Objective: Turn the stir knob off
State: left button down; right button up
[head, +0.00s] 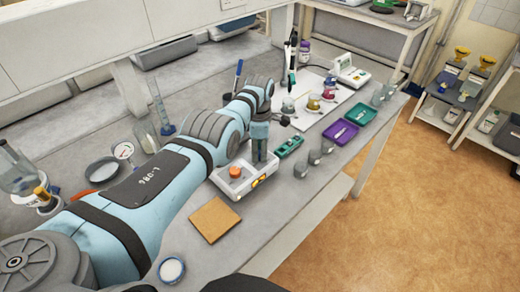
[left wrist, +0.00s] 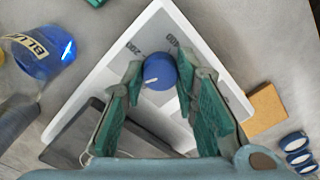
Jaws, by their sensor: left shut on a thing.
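The stir knob (left wrist: 160,72) is a round blue dial with a short white mark, on a white panel (left wrist: 150,28) printed with numbers including 200 and 400. In the left wrist view its mark points to the lower left. My left gripper (left wrist: 158,76) is shut on the knob, one finger on each side. In the head view my left gripper (head: 262,152) reaches down onto the white device (head: 226,187) from above. The gripper hides the knob there. An orange round piece (head: 235,171) sits on the device. My right gripper is not in view.
A tan square (head: 216,220) lies in front of the device and also shows in the left wrist view (left wrist: 264,108). Green (head: 289,146) and purple (head: 341,132) trays stand to the right. A blue flask (left wrist: 42,52) is near the gripper in the wrist view.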

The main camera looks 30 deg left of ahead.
pick_arm(q)
jog(key=shift+s+f+n, duration=0.15)
jog(key=shift+n, duration=1.95)
jog(key=c, duration=1.2)
grip_release()
jog(key=shift+a, duration=0.1)
jog(key=shift+c, duration=0.2)
jog(key=shift+r, duration=0.35)
notch_tip(320, 180, up, 11)
jog(key=shift+r, duration=0.2)
